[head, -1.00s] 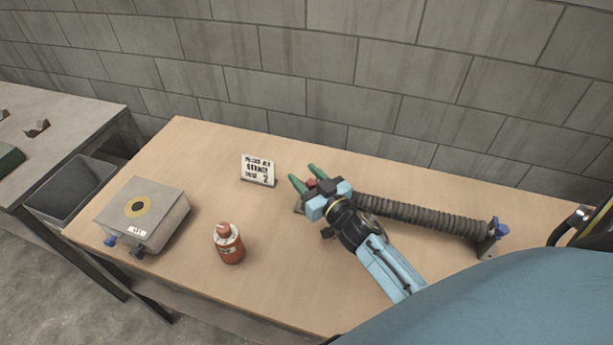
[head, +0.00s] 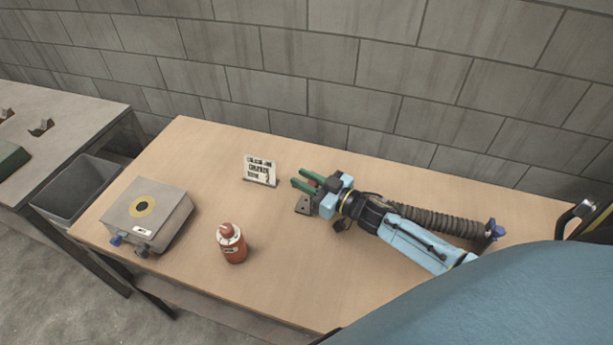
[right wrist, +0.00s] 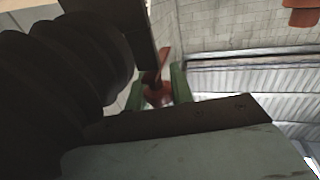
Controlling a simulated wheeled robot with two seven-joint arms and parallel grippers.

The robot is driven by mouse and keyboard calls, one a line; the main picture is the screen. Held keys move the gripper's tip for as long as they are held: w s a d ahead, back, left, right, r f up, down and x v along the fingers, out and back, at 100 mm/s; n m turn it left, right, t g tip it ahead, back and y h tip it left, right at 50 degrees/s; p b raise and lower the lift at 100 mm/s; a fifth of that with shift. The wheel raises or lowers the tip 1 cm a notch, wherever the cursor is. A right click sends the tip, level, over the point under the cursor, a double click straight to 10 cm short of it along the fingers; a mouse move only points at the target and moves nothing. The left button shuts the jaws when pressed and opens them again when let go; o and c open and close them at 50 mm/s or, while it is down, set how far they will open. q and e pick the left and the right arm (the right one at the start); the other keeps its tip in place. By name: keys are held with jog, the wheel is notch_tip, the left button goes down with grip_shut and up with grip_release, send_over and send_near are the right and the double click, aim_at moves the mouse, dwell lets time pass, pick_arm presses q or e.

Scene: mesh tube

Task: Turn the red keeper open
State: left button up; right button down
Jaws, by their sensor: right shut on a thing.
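The red keeper (right wrist: 158,92) shows in the right wrist view between two green fingers. My right gripper (head: 307,181) is shut on it at the left end of the ribbed mesh tube (head: 430,218). The gripper and its blue-black wrist hide most of the keeper and the tube's near end in the head view. The tube lies along the back of the table, and a blue knob (head: 494,230) stands at its right end. In the right wrist view the dark ribbed tube (right wrist: 55,75) fills the left side. My left gripper is not in view.
A small printed sign (head: 260,170) stands just left of the gripper. A grey bin (head: 75,187) sits beyond the table's left edge. The front middle is clear.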

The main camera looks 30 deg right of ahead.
jog(key=shift+a+n+y, duration=0.1)
jog(key=shift+n+y, duration=0.2)
jog(key=shift+y, duration=0.1)
jog(key=c, duration=1.2)
grip_release()
jog(key=v, duration=1.3)
jog(key=shift+s+r, duration=0.2)
